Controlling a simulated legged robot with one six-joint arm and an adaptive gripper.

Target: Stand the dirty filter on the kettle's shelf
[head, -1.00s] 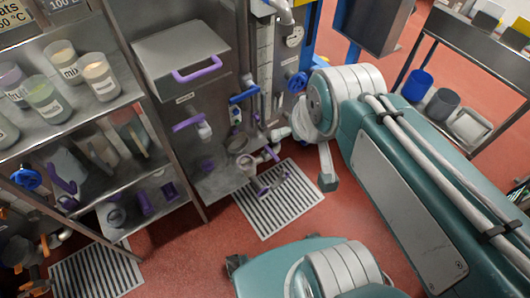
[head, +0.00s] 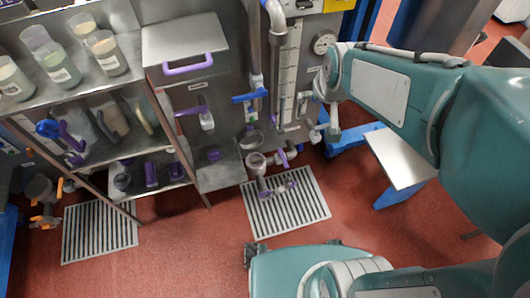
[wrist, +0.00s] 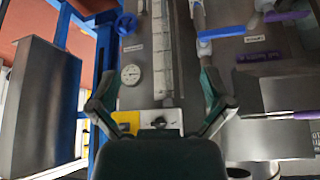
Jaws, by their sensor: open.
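My gripper (wrist: 160,104) is open and empty in the wrist view, its two dark fingers spread wide before the white gauge strip. In the head view my arm reaches to the gauge panel, and the gripper is hard to make out there. The steel kettle (head: 185,42) has a lid with a purple handle. A low steel shelf (head: 220,178) juts out below it. A grey round fitting and pipework with purple parts (head: 257,163) stand at its right, above a floor grate. I cannot tell which piece is the dirty filter.
Two floor grates (head: 284,205) lie on the red floor. A pale low table (head: 398,158) stands right of the kettle. A blue post (wrist: 103,70) flanks the panel.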

